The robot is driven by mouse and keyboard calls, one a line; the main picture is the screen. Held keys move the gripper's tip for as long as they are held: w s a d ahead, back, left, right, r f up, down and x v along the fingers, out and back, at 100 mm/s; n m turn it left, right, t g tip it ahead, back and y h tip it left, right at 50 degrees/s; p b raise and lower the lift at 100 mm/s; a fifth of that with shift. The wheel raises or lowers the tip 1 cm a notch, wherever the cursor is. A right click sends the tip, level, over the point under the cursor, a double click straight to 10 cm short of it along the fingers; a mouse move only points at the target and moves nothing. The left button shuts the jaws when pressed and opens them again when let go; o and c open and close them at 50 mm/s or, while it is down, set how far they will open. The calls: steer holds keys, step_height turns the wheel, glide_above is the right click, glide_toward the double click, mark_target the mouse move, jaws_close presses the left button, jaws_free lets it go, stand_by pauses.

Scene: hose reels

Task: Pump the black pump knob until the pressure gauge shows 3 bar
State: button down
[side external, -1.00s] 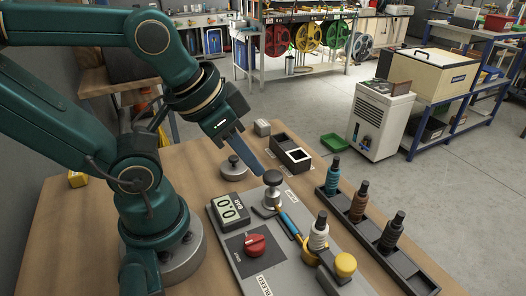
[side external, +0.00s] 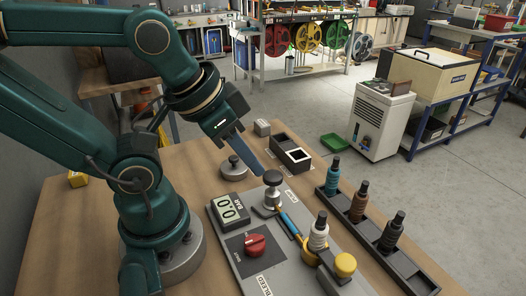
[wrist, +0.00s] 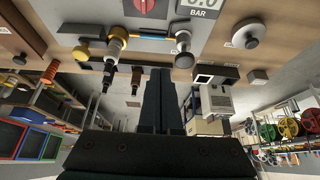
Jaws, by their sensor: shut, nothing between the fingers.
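The black pump knob (side external: 273,177) tops a silver post on the grey panel (side external: 228,240). In the wrist view the knob (wrist: 183,37) shows above and right of the fingertips. The pressure gauge (side external: 231,208) reads 0.0 BAR; its display is cut off at the top of the wrist view (wrist: 200,4). My gripper (side external: 263,172) is shut and empty, angled downward, its tips close to the knob's left side in the side view. I cannot tell whether they touch it. The shut fingers also show in the wrist view (wrist: 160,75).
A red dial (side external: 255,244), a yellow knob (side external: 345,264) and a white ribbed fitting (side external: 318,235) are on the panel. A black rack (side external: 412,276) with several fittings stands to the right. A round metal weight (side external: 235,168) and an open black box (side external: 291,152) sit behind.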

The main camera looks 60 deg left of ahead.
steer(key=w+a+r+n+g+h, duration=0.1)
steer(key=w+a+r+n+h, duration=0.1)
steer(key=n, duration=1.2)
steer(key=w+a+r+n+g+h, duration=0.1)
steer(key=w+a+n+h, duration=0.3)
steer(key=n, duration=1.1)
steer(key=g+h, duration=0.1)
steer(key=h, duration=0.2)
steer(key=shift+r+g, duration=0.3)
steer(key=shift+r, duration=0.1)
steer(key=shift+w+f, duration=0.1)
